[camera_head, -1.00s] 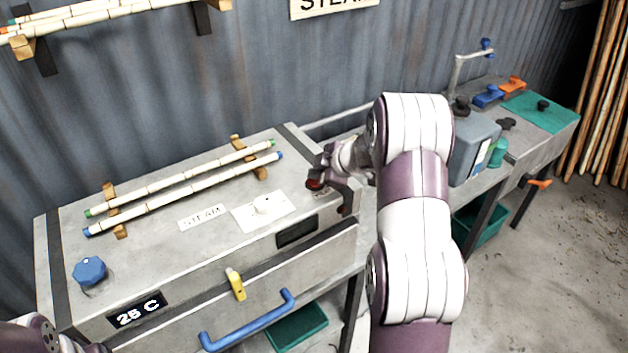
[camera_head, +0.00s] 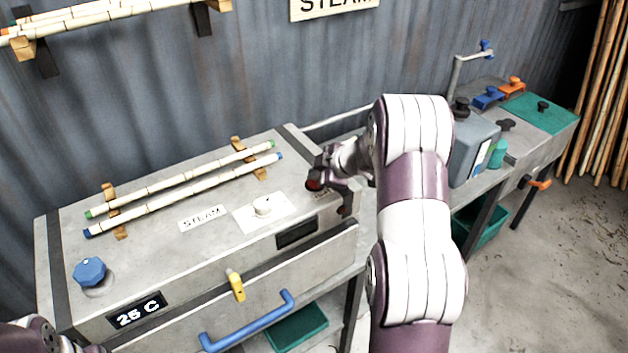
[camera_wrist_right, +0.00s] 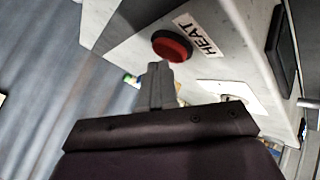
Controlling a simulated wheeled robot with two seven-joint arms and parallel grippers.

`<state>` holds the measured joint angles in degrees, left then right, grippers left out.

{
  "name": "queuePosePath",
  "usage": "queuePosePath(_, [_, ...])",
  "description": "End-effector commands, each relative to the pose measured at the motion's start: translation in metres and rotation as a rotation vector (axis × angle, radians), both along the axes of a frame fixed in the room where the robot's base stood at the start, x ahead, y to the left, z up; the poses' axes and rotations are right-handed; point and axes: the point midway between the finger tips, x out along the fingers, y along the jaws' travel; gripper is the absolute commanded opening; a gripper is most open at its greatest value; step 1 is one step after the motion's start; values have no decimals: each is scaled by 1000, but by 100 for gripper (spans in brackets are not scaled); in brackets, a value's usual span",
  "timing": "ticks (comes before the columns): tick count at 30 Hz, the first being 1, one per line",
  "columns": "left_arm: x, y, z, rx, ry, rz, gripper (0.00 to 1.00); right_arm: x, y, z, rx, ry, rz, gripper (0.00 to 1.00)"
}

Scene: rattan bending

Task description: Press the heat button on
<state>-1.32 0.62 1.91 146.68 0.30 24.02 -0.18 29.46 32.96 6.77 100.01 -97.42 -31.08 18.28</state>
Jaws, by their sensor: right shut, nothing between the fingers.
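The heat button is a round red cap on a dark base (camera_wrist_right: 172,46), beside a white HEAT label (camera_wrist_right: 196,38) on the metal box. In the head view, red (camera_head: 314,184) shows at the box's right end, partly covered by my right gripper (camera_head: 328,186). In the right wrist view, the gripper's fingertips (camera_wrist_right: 160,68) are together and empty, close to the button's edge. I cannot tell whether they touch it. A small display on the box front reads 25 C (camera_head: 137,312). Only part of my left arm shows at the lower left; its gripper is out of view.
The steam box (camera_head: 160,250) carries two rattan poles (camera_head: 185,190) on wooden rests, a white knob (camera_head: 263,205) and a blue knob (camera_head: 90,271). A blue handle (camera_head: 247,322) sticks out in front. A grey container (camera_head: 473,145) stands to the right.

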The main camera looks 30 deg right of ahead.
Motion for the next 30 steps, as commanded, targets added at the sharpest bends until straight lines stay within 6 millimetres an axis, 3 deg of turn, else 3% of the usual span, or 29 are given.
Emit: queuePosePath(30, [0,0,-2,0,0,0,67,0,0,-9,0,1,0,0])
